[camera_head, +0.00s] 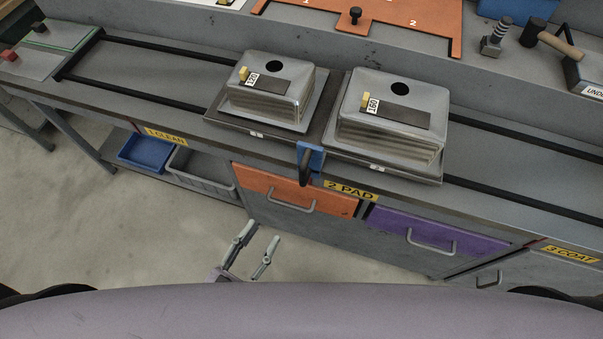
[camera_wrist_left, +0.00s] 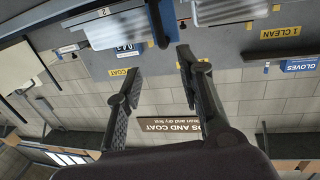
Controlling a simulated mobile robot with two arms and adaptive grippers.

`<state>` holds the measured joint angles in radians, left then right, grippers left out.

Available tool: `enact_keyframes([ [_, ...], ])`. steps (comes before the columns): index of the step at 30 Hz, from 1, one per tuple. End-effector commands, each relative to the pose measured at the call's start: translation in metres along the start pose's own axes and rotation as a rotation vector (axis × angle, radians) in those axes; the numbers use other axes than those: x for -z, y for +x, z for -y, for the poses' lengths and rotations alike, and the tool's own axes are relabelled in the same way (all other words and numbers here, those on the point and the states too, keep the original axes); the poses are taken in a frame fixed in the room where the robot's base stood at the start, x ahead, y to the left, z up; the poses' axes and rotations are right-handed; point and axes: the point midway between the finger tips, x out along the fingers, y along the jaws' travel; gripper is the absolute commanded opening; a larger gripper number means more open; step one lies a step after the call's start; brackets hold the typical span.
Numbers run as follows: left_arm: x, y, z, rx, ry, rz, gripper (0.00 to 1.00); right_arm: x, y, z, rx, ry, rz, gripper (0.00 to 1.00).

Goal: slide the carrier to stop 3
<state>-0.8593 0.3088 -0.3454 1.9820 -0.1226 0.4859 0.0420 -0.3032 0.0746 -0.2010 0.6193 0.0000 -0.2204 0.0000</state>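The carrier (camera_head: 329,139) is a dark plate bearing two metal sink-shaped pieces, tagged 120 (camera_head: 265,92) and 160 (camera_head: 395,112). It sits on black rails, mid-bench. A blue block with a dark handle (camera_head: 306,167) hangs from its front edge, just left of the yellow "2 PAD" label (camera_head: 350,190). The "3 COAT" label (camera_head: 571,254) is far to the right. My left gripper (camera_head: 262,233) is open and empty, in front of the bench and below the handle, apart from it. The left wrist view shows its spread fingers (camera_wrist_left: 160,60) with the dark handle (camera_wrist_left: 158,22) beyond. My right gripper is not in view.
The "1 CLEAN" label (camera_head: 166,136) is at the left. Below the bench are bins, an orange drawer (camera_head: 270,188) and a purple drawer (camera_head: 440,230) with protruding handles. The rails (camera_head: 535,136) are clear right of the carrier. Tools stand on the back ledge.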

Motion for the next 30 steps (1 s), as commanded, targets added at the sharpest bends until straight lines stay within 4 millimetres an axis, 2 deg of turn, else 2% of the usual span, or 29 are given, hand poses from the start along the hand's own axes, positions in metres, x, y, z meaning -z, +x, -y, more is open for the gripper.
enact_keyframes([
  [5,0.003,0.021,0.000,0.001,0.001,-0.006,0.35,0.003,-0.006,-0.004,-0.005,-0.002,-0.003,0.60],
  [21,0.003,0.133,0.001,0.002,0.001,-0.002,0.35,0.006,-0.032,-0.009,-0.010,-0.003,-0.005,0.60],
  [27,0.002,0.162,0.001,0.001,0.000,-0.002,0.35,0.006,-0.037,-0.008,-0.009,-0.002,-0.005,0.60],
  [30,0.001,0.169,0.000,0.001,0.000,0.000,0.35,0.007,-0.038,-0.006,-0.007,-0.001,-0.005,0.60],
])
